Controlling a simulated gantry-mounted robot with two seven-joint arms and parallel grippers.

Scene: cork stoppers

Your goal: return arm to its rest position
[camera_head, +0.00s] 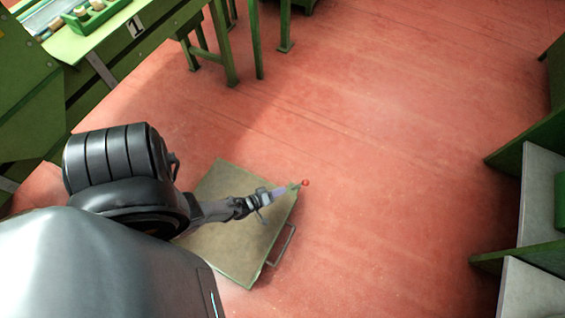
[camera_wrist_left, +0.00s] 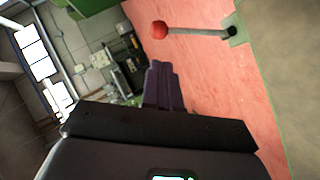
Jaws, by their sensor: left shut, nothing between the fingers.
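My left arm comes in from the left in the head view and reaches over a flat cart. My left gripper (camera_head: 279,191) is shut and empty above the cart's right edge, close in the picture to a red ball knob (camera_head: 305,182). In the left wrist view the gripper's fingers (camera_wrist_left: 162,84) are together with nothing between them. The red knob (camera_wrist_left: 158,30) there sits on a grey rod, apart from the fingers. My right gripper is not in view.
The cart (camera_head: 215,185) has a flat tan top and a metal handle (camera_head: 283,246). A green table (camera_head: 95,45) with a tray of corks (camera_head: 92,14) stands at the upper left. Green and grey shelving (camera_head: 540,190) is at the right. The red floor (camera_head: 390,150) between is clear.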

